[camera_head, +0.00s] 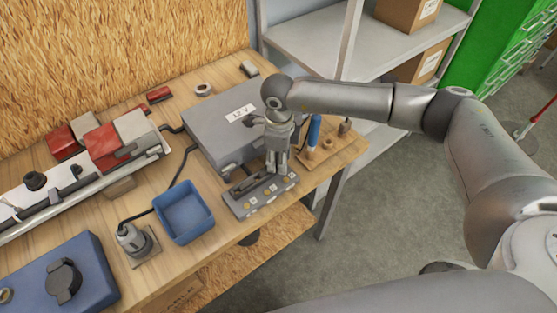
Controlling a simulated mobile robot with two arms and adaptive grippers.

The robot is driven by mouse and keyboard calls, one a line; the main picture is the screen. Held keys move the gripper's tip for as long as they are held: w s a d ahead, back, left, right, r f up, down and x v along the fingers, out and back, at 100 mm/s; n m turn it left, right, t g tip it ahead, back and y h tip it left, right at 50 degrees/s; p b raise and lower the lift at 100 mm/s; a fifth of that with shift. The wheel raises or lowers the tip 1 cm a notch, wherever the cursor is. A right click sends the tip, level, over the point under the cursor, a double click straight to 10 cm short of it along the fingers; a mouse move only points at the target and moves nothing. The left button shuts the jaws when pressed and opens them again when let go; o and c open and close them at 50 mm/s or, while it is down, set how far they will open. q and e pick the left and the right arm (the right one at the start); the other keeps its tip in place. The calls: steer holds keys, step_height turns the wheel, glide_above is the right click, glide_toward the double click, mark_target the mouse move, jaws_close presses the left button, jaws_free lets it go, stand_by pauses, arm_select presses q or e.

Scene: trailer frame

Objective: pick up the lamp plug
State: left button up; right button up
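A grey plug (131,238) that looks like the lamp plug stands on a small square plate near the table's front edge. A black cable runs from it behind the blue bin toward the grey case. My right gripper (277,168) points down over the grey panel (246,208) with several small buttons, well to the right of the plug. Its fingers look close together, but I cannot tell whether they are open or shut, or whether they touch the panel. My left gripper is out of view.
A blue bin (186,212) stands right beside the plug. The grey case (213,126) lies behind the panel. A blue case (62,278) is at front left, a rail with red blocks (103,145) behind. A wooden holder (330,155) with a blue-handled tool is right of the gripper.

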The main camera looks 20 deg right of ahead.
steer(key=c, duration=0.3)
steer(key=shift+w+r, duration=0.1)
steer(key=shift+r, duration=0.45)
steer(key=s+a+r+b, duration=0.1)
steer(key=s+r+b, duration=0.1)
steer(key=s+r, duration=0.2)
steer(key=s+a+r+b, duration=0.2)
steer(key=s+r+b, duration=0.1)
steer(key=s+r, duration=0.1)
steer(key=s+a+r+b, duration=0.2)
steer(key=s+r+b, duration=0.1)
steer(key=s+r, duration=0.1)
steer(key=shift+s+a, duration=0.25)
steer(key=shift+s, duration=0.25)
